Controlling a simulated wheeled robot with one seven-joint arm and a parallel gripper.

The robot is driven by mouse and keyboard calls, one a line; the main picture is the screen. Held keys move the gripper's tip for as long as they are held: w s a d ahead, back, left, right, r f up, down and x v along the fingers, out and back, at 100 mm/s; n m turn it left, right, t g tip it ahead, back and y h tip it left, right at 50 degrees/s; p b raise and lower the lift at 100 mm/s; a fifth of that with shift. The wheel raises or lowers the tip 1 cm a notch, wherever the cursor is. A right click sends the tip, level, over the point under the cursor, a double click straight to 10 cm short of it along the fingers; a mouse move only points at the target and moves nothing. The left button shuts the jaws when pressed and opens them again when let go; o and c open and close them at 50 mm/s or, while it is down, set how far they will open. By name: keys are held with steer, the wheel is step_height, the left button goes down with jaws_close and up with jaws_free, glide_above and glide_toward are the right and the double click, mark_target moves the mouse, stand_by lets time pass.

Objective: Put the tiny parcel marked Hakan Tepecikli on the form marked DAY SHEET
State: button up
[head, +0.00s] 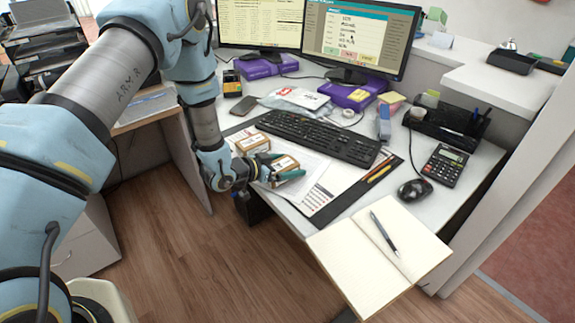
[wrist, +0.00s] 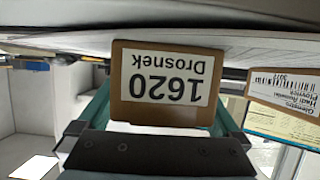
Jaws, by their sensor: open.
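Two small brown parcels with white labels lie near the desk's front edge, a left one (head: 253,143) and a right one (head: 286,160). My gripper (head: 283,170) is open around the right parcel, with teal fingers on either side. I cannot read Hakan Tepecikli on either. White paper (head: 312,163) lies by the parcels; no DAY SHEET heading is legible.
A keyboard (head: 318,138) lies behind the parcels. A printed sheet with red marks (head: 318,196) lies on a dark mat, right of my gripper. An open notebook (head: 378,255) overhangs the front corner. A mouse (head: 415,190) and calculator (head: 445,164) are farther right.

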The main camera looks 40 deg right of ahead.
steer(key=shift+r, duration=0.1)
steer(key=b+v, duration=0.3)
steer(key=v, duration=0.9)
steer(key=w+a+r+n+t+y, duration=0.3)
steer(key=w+a+n+y, duration=0.1)
steer(key=w+a, duration=0.5)
steer(key=w+a+r+n+t+y, duration=0.35)
steer(key=w+a, duration=0.35)
steer(key=a, duration=0.3)
steer(key=s+a+r+n+g+y, duration=0.2)
steer(key=s+a+n, duration=0.3)
steer(key=a, duration=0.5)
steer(key=s+a+r+n+g+y, duration=0.2)
steer(key=s+a+r+n, duration=0.3)
steer(key=a, duration=0.5)
steer(key=shift+s+r+y, duration=0.3)
steer(key=shift+s+y, duration=0.55)
steer(key=shift+s, duration=0.3)
